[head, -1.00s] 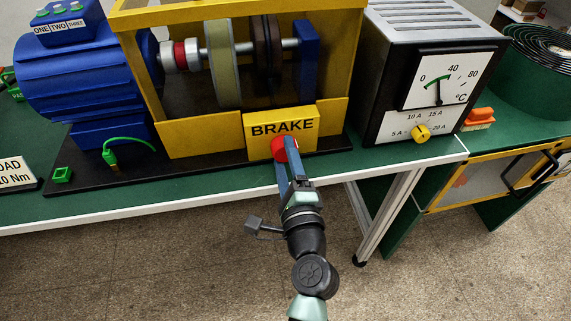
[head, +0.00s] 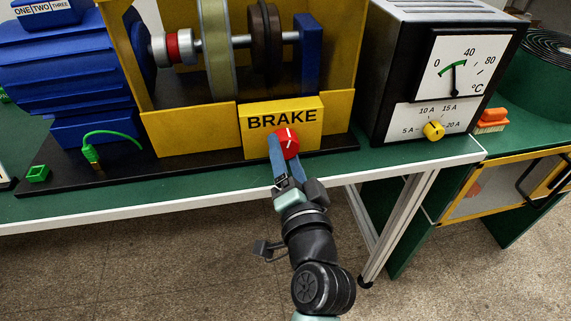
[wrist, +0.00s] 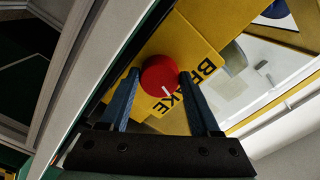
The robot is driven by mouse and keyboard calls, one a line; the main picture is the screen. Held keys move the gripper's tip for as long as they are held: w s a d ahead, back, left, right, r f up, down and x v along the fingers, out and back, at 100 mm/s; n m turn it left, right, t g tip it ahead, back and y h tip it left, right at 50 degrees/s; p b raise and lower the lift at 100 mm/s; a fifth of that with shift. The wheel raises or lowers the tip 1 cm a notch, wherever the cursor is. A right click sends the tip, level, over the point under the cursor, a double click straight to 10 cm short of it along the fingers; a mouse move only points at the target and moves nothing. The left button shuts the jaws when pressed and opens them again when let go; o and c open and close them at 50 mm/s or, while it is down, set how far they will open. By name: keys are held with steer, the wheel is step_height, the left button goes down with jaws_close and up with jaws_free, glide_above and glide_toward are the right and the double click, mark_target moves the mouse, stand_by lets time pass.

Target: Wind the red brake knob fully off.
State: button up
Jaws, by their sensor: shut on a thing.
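The red brake knob (head: 287,143) sits on the front of the yellow BRAKE box (head: 312,122), at the foot of the yellow frame. A white pointer line on the knob points nearly straight up in the head view. My gripper (head: 284,152) reaches up to the knob from below. In the wrist view, the two blue fingers of my gripper (wrist: 160,88) are shut on the red knob (wrist: 160,76), one at each side. The knob's white line shows there pointing to the lower right. The fingers hide part of the knob's sides.
A blue motor (head: 60,75) stands on the left with a green plug (head: 90,152) and cable. A black meter box (head: 400,70) with a yellow dial knob (head: 433,131) stands on the right. The green bench's pale front edge (head: 200,198) runs below my gripper.

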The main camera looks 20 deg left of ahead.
steer(key=shift+f+n+b, duration=0.2)
steer(key=shift+n+b, duration=0.85)
steer(key=shift+n, duration=0.55)
steer(key=o, duration=1.4)
steer(key=shift+r, duration=0.1)
steer(key=shift+s+d, duration=0.1)
steer(key=shift+d, duration=0.05)
steer(key=v, duration=1.2)
steer(key=shift+s+d+b, duration=0.2)
steer(key=shift+s+b, duration=0.1)
steer(key=shift+b, duration=0.05)
